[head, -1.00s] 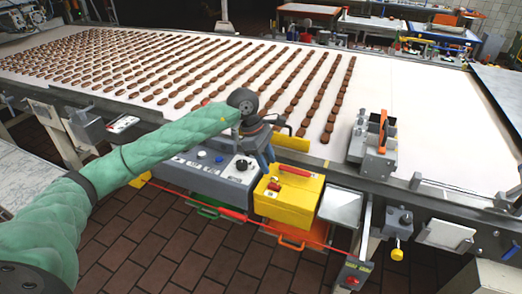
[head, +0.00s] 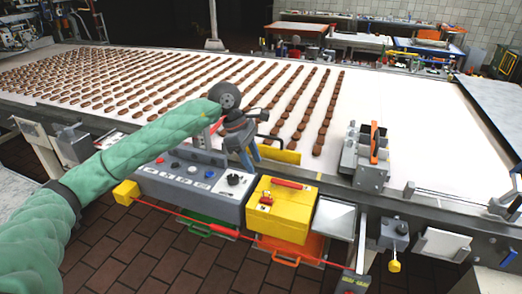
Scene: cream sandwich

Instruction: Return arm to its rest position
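My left arm, in a green sleeve, reaches in from the left in the head view. Its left gripper (head: 246,163) hangs pointing down in front of the conveyor's near edge, above the grey control box (head: 197,187) and left of the yellow toolbox (head: 281,210). The fingers are small and dark, seen nearly edge-on, so I cannot tell how far apart they are. No object shows in them. My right arm and gripper are out of view.
Rows of brown biscuits (head: 150,82) cover the left and middle of the white conveyor (head: 420,120). Its right part is bare. A grey metal bracket with an orange piece (head: 373,142) stands on the near edge. An orange crate (head: 290,247) is under the toolbox.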

